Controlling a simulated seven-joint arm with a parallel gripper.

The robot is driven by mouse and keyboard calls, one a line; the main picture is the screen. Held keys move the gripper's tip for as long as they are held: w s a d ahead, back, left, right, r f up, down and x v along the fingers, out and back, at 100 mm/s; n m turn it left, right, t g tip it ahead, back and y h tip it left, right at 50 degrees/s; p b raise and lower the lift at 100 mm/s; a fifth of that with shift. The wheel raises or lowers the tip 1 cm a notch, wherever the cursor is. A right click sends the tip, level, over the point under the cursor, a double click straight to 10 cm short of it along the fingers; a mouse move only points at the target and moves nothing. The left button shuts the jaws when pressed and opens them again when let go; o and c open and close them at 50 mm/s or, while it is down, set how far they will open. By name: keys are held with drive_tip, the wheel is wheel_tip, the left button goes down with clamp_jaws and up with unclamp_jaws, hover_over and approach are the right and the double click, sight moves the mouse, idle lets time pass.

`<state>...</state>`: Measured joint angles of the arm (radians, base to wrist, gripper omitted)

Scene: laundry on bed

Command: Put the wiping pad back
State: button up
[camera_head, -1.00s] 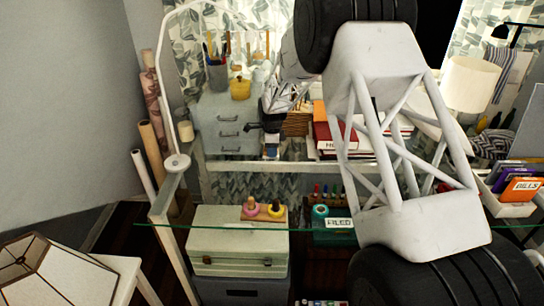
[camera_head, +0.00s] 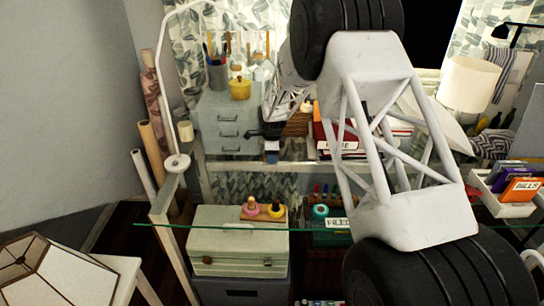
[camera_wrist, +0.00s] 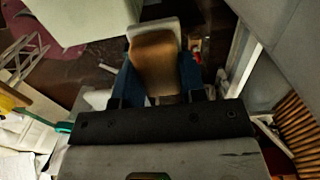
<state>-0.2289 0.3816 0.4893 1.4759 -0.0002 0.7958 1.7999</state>
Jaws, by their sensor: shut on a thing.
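My gripper (camera_head: 270,148) hangs in front of the desk, just right of the grey drawer unit, with its fingers pointing down. In the wrist view its blue fingers (camera_wrist: 155,78) are closed on the wiping pad (camera_wrist: 153,62), a small block with a brown, worn-looking face and a pale far end. In the head view only a little of the pad (camera_head: 271,158) shows, below the fingers. I cannot tell what the pad is above, and no resting place for it can be made out for sure.
The grey drawer unit (camera_head: 228,125) stands left of my gripper, with a yellow pot (camera_head: 240,90) on top. Red books (camera_head: 336,143) lie to the right.

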drive_tip(key=shift+f, duration=0.1)
drive_tip(key=o, duration=0.9)
drive_tip(key=shift+r, duration=6.15)
